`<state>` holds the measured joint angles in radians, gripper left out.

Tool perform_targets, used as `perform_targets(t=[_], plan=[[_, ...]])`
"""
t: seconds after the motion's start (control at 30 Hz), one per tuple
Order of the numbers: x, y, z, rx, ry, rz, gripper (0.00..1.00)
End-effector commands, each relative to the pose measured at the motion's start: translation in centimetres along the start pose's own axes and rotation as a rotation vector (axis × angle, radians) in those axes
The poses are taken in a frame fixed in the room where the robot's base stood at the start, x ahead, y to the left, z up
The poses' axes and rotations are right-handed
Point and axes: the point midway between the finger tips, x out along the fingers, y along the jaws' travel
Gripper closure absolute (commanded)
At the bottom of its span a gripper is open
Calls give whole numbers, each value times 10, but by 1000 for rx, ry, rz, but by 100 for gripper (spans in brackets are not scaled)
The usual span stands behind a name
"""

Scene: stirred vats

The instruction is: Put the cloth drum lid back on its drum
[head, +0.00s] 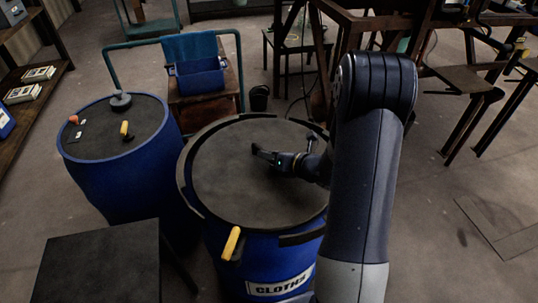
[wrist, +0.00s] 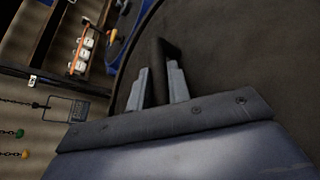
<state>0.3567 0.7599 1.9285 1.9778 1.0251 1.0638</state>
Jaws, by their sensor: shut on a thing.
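A blue drum (head: 250,262) with a "CLOTHS" label stands in the middle of the head view. The dark grey round lid (head: 235,170) lies level over its mouth, with dark rim pieces (head: 186,190) showing around the edge. I cannot tell whether the lid is seated or held just above. My gripper (head: 268,157) reaches in from the right over the lid. In the wrist view its fingers (wrist: 159,88) are shut on the lid's dark upright handle (wrist: 160,58). The lid surface (wrist: 225,50) fills the right of that view. The drum's right side is partly hidden by my arm.
A second blue drum (head: 122,180) with loose items on top stands at left. A dark square tabletop (head: 100,265) is in front of it. A blue bin (head: 200,78) on a wooden stand is behind. A yellow handle (head: 231,243) shows at the drum's front.

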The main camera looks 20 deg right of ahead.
Motion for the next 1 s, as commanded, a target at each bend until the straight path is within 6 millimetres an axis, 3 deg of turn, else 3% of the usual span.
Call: perform_targets(t=[0.5, 0.53, 0.83, 1.0], plan=[[3, -5, -6, -2, -4, 2, 100], [3, -4, -5, -2, -4, 2, 81], [3, -5, -6, -1, -1, 1, 57], [3, -6, -8, 2, 3, -2, 57]])
